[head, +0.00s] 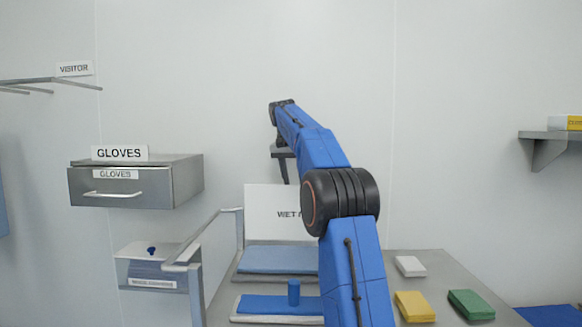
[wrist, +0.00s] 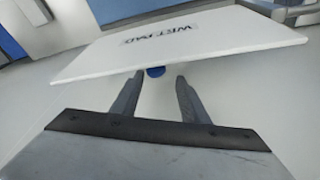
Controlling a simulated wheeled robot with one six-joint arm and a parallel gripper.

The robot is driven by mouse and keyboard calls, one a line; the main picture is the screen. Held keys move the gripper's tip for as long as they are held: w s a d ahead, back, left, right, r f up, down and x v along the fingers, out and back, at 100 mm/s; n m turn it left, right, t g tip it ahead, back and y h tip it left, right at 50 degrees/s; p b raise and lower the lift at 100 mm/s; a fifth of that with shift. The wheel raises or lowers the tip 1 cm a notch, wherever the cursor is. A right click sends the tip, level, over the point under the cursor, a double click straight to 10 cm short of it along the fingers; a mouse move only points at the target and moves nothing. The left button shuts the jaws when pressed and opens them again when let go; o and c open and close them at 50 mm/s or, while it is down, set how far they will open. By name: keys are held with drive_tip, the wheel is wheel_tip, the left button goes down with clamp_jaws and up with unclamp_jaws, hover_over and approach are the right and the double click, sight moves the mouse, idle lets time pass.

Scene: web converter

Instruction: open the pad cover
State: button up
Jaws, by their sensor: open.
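A white panel lettered "WET P…" (head: 262,205) stands upright behind a light blue pad (head: 275,260) in the head view; my arm covers its right part. In the wrist view the white panel (wrist: 215,45) spans the upper middle, its "WET PAD" lettering readable. A small blue knob (wrist: 155,71) shows at the panel's near edge. My gripper (wrist: 160,77) is open and empty, its two fingers reaching toward the knob, one to each side of it. I cannot tell whether they touch it. In the head view the gripper (head: 285,160) is partly hidden behind my arm.
White (head: 410,266), yellow (head: 414,306) and green (head: 470,304) pads lie at the right. A metal rail (head: 205,233) and a gloves drawer (head: 118,188) are at the left.

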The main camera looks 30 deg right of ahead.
drive_tip(key=w+v, duration=0.1)
drive_tip(key=v, duration=0.7)
drive_tip(key=shift+s+r, duration=0.3)
drive_tip(key=shift+s, duration=0.1)
drive_tip(key=shift+a, duration=0.1)
